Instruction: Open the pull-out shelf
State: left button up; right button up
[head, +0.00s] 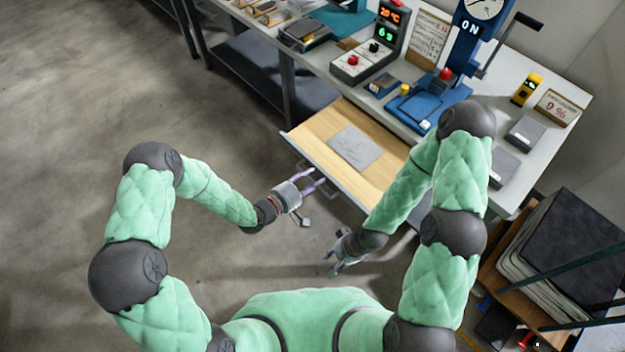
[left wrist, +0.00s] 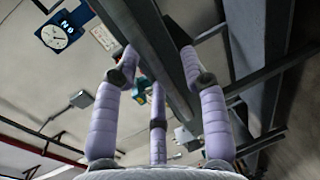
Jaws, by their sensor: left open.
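The pull-out shelf (head: 316,134) has a pale wooden top and a grey front edge. It stands out from under the workbench, with a grey sheet (head: 355,148) lying on it. Handles show on its front edge, one (head: 332,193) beside my left gripper. My left gripper (head: 318,177) is open at that front edge. In the left wrist view, a dark bar (left wrist: 150,45) runs between the spread fingers of the left gripper (left wrist: 160,75); contact is unclear. My right gripper (head: 337,262) hangs low in front of the shelf, apart from it; its jaws are too small to judge.
The workbench (head: 540,145) carries a control box (head: 372,50), a blue press (head: 440,100) and small parts. A rack with dark stacked sheets (head: 570,235) stands at the lower right. The floor (head: 80,90) at the left is clear.

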pick_arm(q)
jog(key=v, duration=1.1)
jog(key=shift+s+a, duration=0.25)
jog(key=shift+a, duration=0.05)
notch_tip(320, 180, down, 9)
jog(key=s+a+m+g+y, duration=0.1)
jog(key=a+m+g+y, duration=0.15)
jog(key=y, duration=0.25)
jog(key=s+a+f+m+g+y, duration=0.1)
jog(key=s+f+g, duration=0.2)
jog(key=s, duration=0.3)
jog(key=s+a+f+m+g+y, duration=0.1)
jog(key=s+f+g+y, duration=0.1)
jog(key=s, duration=0.5)
jog(key=shift+f+m+g, duration=0.35)
jog(key=shift+f+g, duration=0.05)
jog(key=shift+g, duration=0.45)
jog(key=shift+a, duration=0.15)
jog(key=shift+c, duration=0.4)
